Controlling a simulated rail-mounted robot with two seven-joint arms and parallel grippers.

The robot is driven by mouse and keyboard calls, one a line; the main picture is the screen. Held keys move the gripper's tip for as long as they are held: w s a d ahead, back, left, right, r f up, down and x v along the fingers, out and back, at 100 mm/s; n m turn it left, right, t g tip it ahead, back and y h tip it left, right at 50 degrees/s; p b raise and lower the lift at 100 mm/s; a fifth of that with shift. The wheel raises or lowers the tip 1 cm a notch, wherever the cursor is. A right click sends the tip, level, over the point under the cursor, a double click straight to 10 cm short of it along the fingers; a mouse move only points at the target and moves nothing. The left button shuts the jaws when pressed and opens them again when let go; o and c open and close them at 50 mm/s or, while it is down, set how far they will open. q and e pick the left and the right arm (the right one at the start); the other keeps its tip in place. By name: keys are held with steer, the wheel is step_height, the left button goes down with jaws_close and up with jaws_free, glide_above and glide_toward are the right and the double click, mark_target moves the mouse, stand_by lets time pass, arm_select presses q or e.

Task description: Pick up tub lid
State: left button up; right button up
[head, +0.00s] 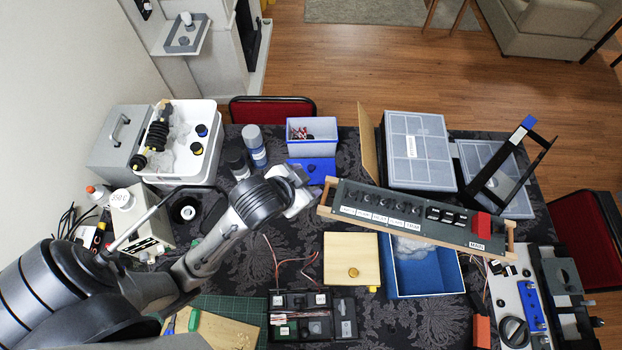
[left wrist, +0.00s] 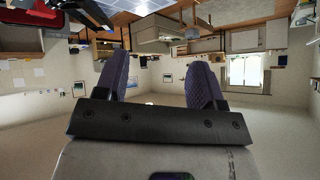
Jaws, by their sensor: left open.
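A flat blue piece that looks like the tub lid (head: 322,168) lies on the dark patterned table cloth, just in front of a small grey-white tub with a blue rim (head: 312,133). The tub is open at the top, with small items inside. My left gripper (head: 308,181) is at the near-left side of the lid and partly covers its near-left part. I cannot tell whether it touches the lid. In the left wrist view the left gripper (left wrist: 160,82) shows two dark fingers spread apart with nothing between them. The lid is not visible there. My right gripper is not in view.
A bottle (head: 255,147) stands left of the tub. A long switch panel (head: 415,215) lies right of the lid, with a brown upright board (head: 368,140) behind it. A wooden box (head: 351,262) is nearer. Bare cloth shows between tub and board.

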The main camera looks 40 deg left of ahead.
arm_select(q)
steer(key=w+d+m+t+b, duration=0.3)
steer(key=w+m+t+b, duration=0.15)
steer(key=w+b, duration=1.3)
arm_select(e)
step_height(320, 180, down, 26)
steer(key=b, duration=0.6)
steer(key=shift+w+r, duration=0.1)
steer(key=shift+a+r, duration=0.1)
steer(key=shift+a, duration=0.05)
arm_select(q)
steer(key=n+g+b, duration=0.2)
steer(key=n+g, duration=0.5)
steer(key=g, duration=0.7)
glide_above(311, 167)
step_height(311, 167, down, 36)
steer(key=shift+a+f, duration=0.1)
steer(key=shift+f, duration=0.05)
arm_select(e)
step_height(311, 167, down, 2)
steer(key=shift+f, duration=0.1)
arm_select(q)
steer(key=shift+f+b, duration=0.9)
steer(key=shift+f, duration=1.75)
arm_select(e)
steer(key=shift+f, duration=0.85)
